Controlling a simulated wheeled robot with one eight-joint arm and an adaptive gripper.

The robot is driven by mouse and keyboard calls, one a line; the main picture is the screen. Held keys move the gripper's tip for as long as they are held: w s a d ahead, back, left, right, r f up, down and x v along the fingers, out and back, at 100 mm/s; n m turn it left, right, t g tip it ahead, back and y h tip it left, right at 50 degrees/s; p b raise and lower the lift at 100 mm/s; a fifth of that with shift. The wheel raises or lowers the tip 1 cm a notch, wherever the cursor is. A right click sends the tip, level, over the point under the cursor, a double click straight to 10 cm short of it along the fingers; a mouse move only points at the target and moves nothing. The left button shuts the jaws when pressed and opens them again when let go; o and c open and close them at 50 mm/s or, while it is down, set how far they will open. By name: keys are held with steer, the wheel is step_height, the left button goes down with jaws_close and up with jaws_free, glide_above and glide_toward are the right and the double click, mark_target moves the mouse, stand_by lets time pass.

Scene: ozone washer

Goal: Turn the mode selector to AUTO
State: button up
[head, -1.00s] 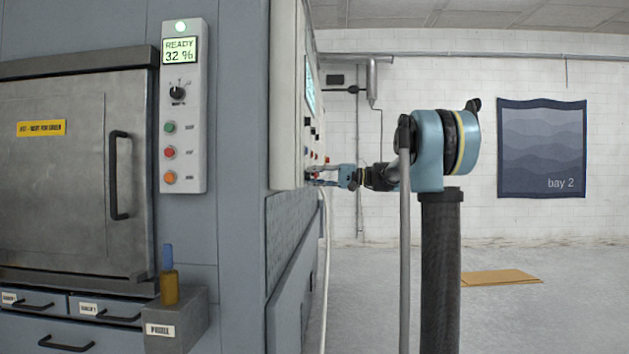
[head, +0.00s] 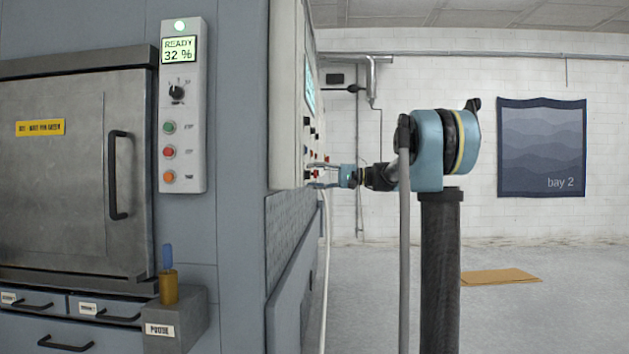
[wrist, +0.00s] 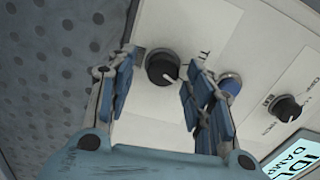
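My gripper (head: 314,177) is at the side-facing control panel (head: 287,95) in the head view. In the wrist view my gripper (wrist: 162,62) is open, with one finger on each side of a round black knob (wrist: 163,67) that has a pale pointer line. Gaps show beside the knob; contact cannot be told. Its label is partly hidden by the right finger. A second black knob (wrist: 287,108) with a pale pointer and printed positions is further right. Neither label reads clearly, so I cannot tell which one is the mode selector.
A blue button (wrist: 230,84) sits just beside the right finger. A lit display (wrist: 293,158) is at lower right. The front panel (head: 184,130) has its own knob (head: 177,93), and the screen (head: 179,49) reads READY 32 %. Open floor lies right of the machine.

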steer(key=d, duration=1.2)
steer(key=shift+f, duration=0.15)
steer(key=shift+s, duration=0.1)
